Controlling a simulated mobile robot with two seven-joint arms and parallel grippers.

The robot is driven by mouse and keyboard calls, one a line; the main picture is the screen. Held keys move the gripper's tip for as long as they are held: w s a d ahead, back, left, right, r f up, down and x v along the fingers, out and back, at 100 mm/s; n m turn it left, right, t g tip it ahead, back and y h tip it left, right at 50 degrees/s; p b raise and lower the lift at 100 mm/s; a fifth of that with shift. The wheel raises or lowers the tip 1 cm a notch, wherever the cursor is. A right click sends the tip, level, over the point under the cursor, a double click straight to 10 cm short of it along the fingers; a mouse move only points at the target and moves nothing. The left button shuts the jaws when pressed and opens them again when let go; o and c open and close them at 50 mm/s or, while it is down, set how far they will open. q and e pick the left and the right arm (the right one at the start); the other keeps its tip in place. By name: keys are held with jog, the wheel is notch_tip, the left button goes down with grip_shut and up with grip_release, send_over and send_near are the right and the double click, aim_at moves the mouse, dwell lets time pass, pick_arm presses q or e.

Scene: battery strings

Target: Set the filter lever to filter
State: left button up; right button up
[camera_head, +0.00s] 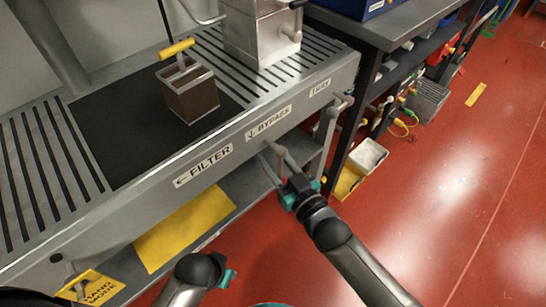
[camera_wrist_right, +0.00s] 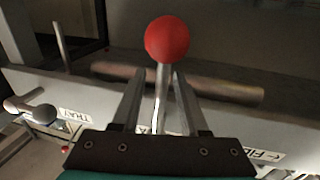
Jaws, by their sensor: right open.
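The filter lever shows in the right wrist view as a silver rod (camera_wrist_right: 161,95) topped by a red ball knob (camera_wrist_right: 167,39). My right gripper (camera_wrist_right: 158,80) is open, with one finger on each side of the rod and the knob beyond the fingertips. Whether a finger touches the rod I cannot tell. In the head view my right gripper (camera_head: 275,150) is at the bench's front face, by the BYPASS label (camera_head: 268,122); the knob is not clear there. The FILTER label (camera_head: 203,165), with a left arrow, is to its left. My left gripper (camera_head: 226,276) is low at the bottom, its fingers unclear.
A brown box with a yellow handle (camera_head: 190,93) stands on the black mat (camera_head: 125,140). A TRAY label (camera_head: 320,87) and grey handle (camera_head: 342,101) are right of the lever. A workbench (camera_head: 400,22) stands at right, bins below.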

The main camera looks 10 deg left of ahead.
grip_shut()
dwell(1.4)
